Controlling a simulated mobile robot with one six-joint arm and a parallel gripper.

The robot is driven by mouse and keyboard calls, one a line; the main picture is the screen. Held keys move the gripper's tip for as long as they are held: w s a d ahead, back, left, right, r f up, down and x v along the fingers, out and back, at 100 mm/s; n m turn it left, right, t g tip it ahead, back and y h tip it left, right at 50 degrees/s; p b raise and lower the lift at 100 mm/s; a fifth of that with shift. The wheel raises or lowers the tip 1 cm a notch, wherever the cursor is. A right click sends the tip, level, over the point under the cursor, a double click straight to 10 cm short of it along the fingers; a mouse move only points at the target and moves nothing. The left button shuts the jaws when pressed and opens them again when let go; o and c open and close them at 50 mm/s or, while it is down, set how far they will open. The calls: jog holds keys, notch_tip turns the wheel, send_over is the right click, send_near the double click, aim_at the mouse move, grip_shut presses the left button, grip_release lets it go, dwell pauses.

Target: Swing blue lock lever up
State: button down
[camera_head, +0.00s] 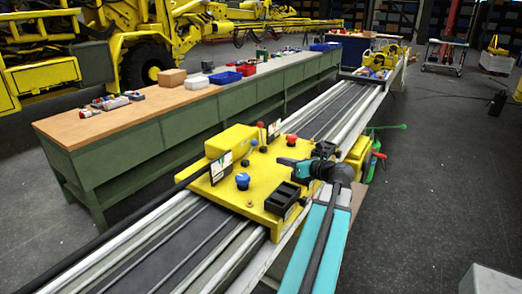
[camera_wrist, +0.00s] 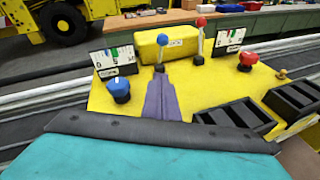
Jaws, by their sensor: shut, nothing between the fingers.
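The blue-balled lever (camera_wrist: 161,50) stands on the yellow control panel (camera_wrist: 205,85), left of the red-balled lever (camera_wrist: 200,38). In the head view the blue lever (camera_head: 254,143) looks shorter than the red lever (camera_head: 260,132); how far it tilts is hard to tell. My gripper (camera_wrist: 161,79) is shut and empty; its purplish fingers point at the foot of the blue lever. In the head view my gripper (camera_head: 280,161) hangs over the panel, to the right of the blue lever. Contact between them cannot be made out.
A blue mushroom knob (camera_wrist: 119,90) stands left of my fingers and a red knob (camera_wrist: 247,61) to the right. Black trays (camera_wrist: 232,118) sit on the panel's right side. Two label cards (camera_wrist: 115,62) stand upright on the panel. A workbench (camera_head: 150,105) runs behind.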

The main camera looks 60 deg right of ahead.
jog(key=shift+w, duration=0.15)
jog(key=p, duration=0.4)
send_near(254, 142)
jog(key=w+d+f, duration=0.2)
jog(key=w+f, duration=0.2)
jog(key=f, duration=0.1)
jog(key=shift+w+r, duration=0.4)
jog(key=shift+w, duration=0.15)
jog(key=shift+w+r+p, duration=0.9)
jog(key=shift+r+p, duration=0.1)
jog(key=shift+p, duration=0.05)
jog(key=w+r+p, duration=0.2)
jog(key=w+p, duration=0.1)
jog(key=w, duration=0.3)
jog(key=shift+r, duration=0.2)
